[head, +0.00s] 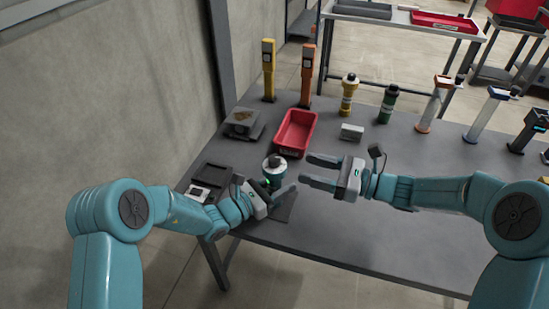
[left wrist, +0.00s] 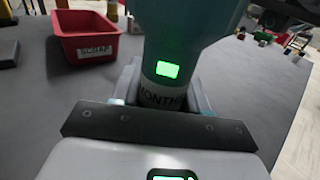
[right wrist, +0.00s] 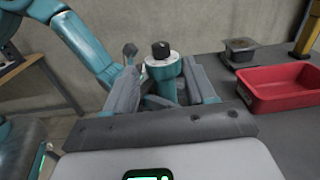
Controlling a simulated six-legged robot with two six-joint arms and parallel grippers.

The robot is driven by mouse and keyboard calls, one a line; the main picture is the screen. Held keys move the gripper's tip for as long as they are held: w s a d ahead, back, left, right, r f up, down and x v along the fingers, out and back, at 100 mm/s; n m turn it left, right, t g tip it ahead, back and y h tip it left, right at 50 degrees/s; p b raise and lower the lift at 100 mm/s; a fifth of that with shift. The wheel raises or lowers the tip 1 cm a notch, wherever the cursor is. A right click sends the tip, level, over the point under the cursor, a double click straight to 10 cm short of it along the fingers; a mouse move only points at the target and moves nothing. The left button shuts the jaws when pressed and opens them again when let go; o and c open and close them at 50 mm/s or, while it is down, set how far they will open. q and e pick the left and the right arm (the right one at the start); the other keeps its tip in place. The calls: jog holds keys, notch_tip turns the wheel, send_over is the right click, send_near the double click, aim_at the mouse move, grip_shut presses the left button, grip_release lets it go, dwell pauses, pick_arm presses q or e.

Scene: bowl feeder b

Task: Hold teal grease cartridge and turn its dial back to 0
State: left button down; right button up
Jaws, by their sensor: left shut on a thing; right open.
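The teal grease cartridge (head: 274,166) stands upright near the table's left front, with a pale top and a dark dial. My left gripper (head: 276,194) is shut around its lower body. In the left wrist view the cartridge (left wrist: 190,35) shows a lit green window and a white band reading "MONTH". My right gripper (head: 322,172) is open and empty, to the right of the cartridge. In the right wrist view the black dial (right wrist: 161,49) shows beyond and between the open fingers (right wrist: 160,85). The dial's setting is too small to read.
A red scrap bin (head: 295,131) stands behind the cartridge. A grey scale-like device (head: 243,123) and a dark tray (head: 212,178) are to the left. Yellow (head: 347,95) and green (head: 387,104) cartridges stand behind. A small grey block (head: 351,132) lies nearby. The table's right front is clear.

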aim_at(280, 161)
jog(key=x, duration=1)
jog(key=c, duration=0.9)
